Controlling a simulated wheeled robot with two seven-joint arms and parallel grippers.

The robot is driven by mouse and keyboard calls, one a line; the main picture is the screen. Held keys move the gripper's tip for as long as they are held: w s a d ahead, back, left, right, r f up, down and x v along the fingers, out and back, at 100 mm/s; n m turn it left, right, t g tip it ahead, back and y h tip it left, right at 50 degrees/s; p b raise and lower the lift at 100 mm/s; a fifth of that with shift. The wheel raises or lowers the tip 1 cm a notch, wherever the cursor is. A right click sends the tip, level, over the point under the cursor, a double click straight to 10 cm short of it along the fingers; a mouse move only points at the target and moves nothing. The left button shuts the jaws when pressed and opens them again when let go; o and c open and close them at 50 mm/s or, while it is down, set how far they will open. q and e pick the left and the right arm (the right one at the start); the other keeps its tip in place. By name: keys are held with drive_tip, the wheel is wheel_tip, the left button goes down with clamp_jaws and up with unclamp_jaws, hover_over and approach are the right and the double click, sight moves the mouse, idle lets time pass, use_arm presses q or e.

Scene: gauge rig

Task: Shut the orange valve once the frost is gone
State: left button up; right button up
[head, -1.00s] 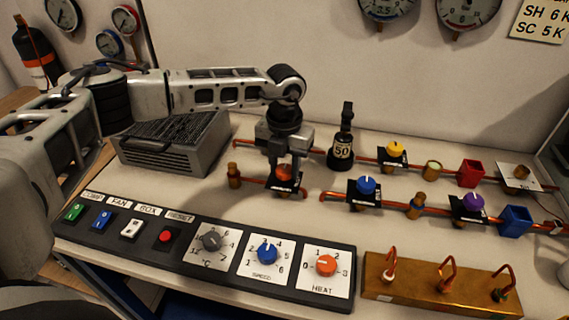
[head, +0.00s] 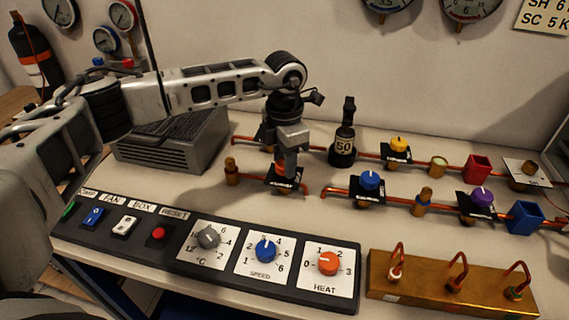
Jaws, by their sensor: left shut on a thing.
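The orange valve's black plate (head: 291,187) shows on the copper pipe in the middle of the bench. I cannot read the knob's angle. I can make out no white frost in the head view. My right gripper is not in view.
A blue valve (head: 370,182), a yellow valve (head: 398,146) and a purple valve (head: 481,199) sit on nearby pipes. A grey finned box (head: 165,155) is left, a control panel (head: 130,238) in front.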

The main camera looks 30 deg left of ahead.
use_arm(q)
drive_tip(key=m+b, duration=0.1)
drive_tip(key=m, duration=0.2)
drive_tip(key=m+b, duration=0.1)
drive_tip(key=m, duration=0.2)
drive_tip(key=shift+b, duration=0.3)
drive_tip(key=shift+r+m+b, duration=0.1)
drive_tip(key=shift+m+b, duration=0.4)
drive_tip(key=shift+m, duration=1.4)
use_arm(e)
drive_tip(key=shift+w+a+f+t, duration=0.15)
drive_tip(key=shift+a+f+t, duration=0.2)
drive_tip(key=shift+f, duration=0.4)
use_arm(q)
drive_tip(key=o, duration=1)
wheel_tip(320, 180, up, 16)
drive_tip(key=shift+b, duration=0.35)
